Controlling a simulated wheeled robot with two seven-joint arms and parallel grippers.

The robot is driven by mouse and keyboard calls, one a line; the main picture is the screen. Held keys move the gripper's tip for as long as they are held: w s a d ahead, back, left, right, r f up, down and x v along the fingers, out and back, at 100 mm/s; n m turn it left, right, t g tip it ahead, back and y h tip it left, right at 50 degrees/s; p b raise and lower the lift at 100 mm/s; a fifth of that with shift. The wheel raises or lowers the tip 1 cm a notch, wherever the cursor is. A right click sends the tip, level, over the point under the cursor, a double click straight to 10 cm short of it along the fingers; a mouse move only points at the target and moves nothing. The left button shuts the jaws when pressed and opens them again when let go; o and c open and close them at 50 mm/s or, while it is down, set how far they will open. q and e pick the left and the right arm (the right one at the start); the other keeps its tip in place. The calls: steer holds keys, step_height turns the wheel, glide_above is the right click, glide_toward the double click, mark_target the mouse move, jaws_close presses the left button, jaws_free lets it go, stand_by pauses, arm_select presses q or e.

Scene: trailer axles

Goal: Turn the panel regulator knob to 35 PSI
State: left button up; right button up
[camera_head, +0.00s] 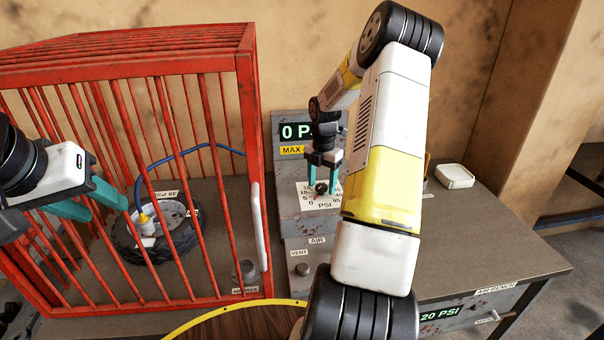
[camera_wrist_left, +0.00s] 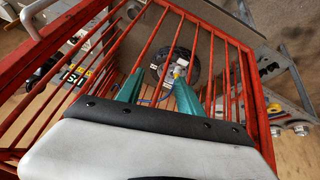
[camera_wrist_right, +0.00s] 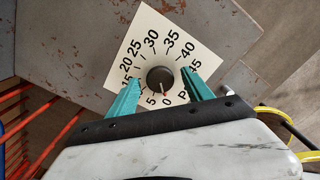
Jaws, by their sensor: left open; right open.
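The regulator knob (camera_head: 321,187) is a small dark round knob on a white PSI dial (camera_head: 318,201) on the grey panel. In the right wrist view the knob (camera_wrist_right: 160,78) has a red mark pointing near 0, and the dial (camera_wrist_right: 150,40) shows numbers including 30, 35 and 40. My right gripper (camera_head: 322,184) is open, with its teal fingertips on either side of the knob; I cannot tell whether they touch it. A green display (camera_head: 295,131) above reads 0, its rest hidden by my right arm. My left gripper (camera_head: 112,200) is open and empty by the red cage.
The red barred cage (camera_head: 245,90) stands at left, holding a tire (camera_head: 185,240) with a blue hose (camera_head: 165,157). Below the dial is a VENT knob (camera_head: 302,269). A 20 PSI display (camera_head: 440,315) is on the bench front.

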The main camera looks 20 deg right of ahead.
jaws_close()
